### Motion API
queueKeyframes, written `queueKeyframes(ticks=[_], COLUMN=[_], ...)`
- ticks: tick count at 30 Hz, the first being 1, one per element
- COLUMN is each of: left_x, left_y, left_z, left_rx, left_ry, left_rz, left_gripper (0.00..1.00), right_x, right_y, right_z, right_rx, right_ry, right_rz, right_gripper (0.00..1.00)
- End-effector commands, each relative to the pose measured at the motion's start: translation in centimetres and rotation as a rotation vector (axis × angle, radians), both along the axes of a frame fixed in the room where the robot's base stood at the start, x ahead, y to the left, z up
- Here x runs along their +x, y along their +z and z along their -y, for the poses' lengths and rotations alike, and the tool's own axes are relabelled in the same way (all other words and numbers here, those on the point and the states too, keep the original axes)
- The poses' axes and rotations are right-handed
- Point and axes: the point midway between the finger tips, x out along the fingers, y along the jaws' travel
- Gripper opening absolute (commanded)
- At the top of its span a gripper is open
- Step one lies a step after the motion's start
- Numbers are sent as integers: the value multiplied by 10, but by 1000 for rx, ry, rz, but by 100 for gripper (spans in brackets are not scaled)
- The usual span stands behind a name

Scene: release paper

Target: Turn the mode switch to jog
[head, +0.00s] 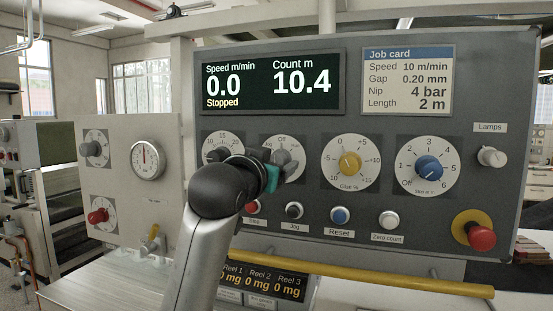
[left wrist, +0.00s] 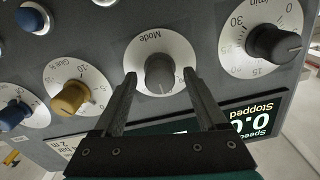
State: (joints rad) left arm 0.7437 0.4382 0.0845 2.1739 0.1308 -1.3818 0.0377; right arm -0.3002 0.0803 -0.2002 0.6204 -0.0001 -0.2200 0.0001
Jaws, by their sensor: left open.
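The mode switch is a grey knob (head: 283,160) on a round white dial in the control panel. In the left wrist view the knob (left wrist: 159,72) shows upside down, with "Mode" printed on its dial (left wrist: 146,46). "Off" shows at the dial's top in the head view; I cannot tell which mark the knob points to. My left gripper (head: 272,168) is in front of the dial and hides its left part. In the left wrist view the gripper (left wrist: 159,78) is open, with one finger on each side of the knob and gaps between. My right gripper is not in view.
A speed dial (left wrist: 272,44) is beside the mode dial. The glue knob (head: 349,163) and blue knob (head: 428,168) are to the right. Push buttons, including black Jog (head: 294,211), sit below. A yellow rail (head: 380,278) runs along the front. The display (head: 270,85) reads 0.0, Stopped.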

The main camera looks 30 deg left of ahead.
Motion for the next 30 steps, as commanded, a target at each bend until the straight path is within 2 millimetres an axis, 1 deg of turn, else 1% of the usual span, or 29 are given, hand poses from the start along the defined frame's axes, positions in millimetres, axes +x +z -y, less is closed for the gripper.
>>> queueKeyframes(ticks=[1,5,14,17,30], left_x=[4,10,11,11,11], left_y=[0,0,0,0,0], left_z=[-1,-2,-2,-2,-2], left_rx=[0,1,1,0,0], left_ry=[-1,-1,-1,-1,-1], left_rz=[0,0,1,1,1], left_gripper=[74,74,74,64,15], right_x=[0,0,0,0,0], right_y=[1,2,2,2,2], right_z=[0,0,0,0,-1], right_rx=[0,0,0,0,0], right_ry=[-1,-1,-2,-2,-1], right_rz=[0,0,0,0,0], right_gripper=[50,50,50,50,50])
